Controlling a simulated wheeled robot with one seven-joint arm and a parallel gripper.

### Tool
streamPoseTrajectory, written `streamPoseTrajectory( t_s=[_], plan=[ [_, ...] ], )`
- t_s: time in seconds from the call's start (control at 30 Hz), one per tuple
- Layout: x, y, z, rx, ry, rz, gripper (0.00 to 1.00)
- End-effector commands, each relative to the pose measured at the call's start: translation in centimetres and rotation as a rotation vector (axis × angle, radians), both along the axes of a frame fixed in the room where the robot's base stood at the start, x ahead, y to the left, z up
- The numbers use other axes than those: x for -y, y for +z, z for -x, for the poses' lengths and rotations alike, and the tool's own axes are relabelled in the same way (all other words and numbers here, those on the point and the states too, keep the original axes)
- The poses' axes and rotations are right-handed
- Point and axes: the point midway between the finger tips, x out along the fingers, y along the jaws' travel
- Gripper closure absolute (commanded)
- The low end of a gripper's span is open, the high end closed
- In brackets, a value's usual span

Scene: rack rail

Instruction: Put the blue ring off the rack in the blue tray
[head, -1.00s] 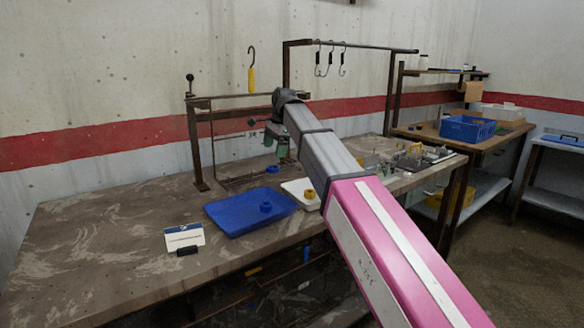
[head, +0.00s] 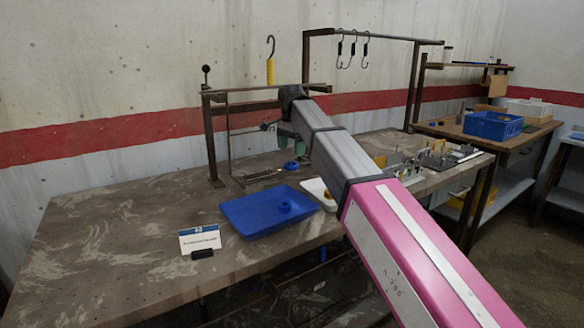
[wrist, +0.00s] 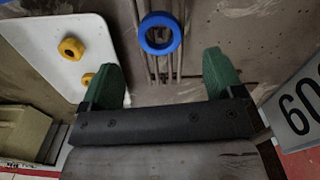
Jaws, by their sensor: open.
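The blue ring (wrist: 160,33) shows in the wrist view, over thin parallel metal rods, ahead of my fingertips and roughly between them. In the head view the blue ring (head: 291,165) is low by the rack (head: 214,150), below my gripper. My gripper (wrist: 163,75) is open and empty, with green fingers apart and not touching the ring. In the head view my gripper (head: 289,131) is partly hidden behind my arm.
A white tray (wrist: 40,40) with yellow rings (wrist: 71,48) lies beside the rods. A yellow-handled hook (head: 270,72) stands above the rack's top bar. Black hooks (head: 352,50) hang from a frame behind. A sign (head: 200,240) stands left of the blue tray. The bench's left part is clear.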

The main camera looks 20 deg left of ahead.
Motion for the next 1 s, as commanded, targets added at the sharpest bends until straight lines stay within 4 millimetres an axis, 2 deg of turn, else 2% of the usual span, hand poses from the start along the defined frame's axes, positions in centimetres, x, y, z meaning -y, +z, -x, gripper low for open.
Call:
streamPoseTrajectory(
  t_s=[0.23,0.5,0.77,0.8,0.87,0.9,0.97,1.0],
  plan=[
    [0.1,-1.7,0.0,0.0,-0.001,0.0,0.13],
    [0.1,-5.3,0.0,-0.001,-0.001,-0.001,0.13],
    [0.1,-5.8,0.0,0.001,-0.001,-0.001,0.13],
    [0.1,-5.8,0.0,0.001,-0.001,-0.001,0.16],
    [0.1,-5.8,0.0,0.001,-0.001,-0.001,0.36],
    [0.1,-5.8,0.0,0.001,-0.001,-0.001,0.49],
    [0.1,-5.8,0.0,0.001,-0.001,-0.001,0.67],
    [0.1,-5.8,0.0,0.001,-0.001,-0.001,0.67]
  ],
)
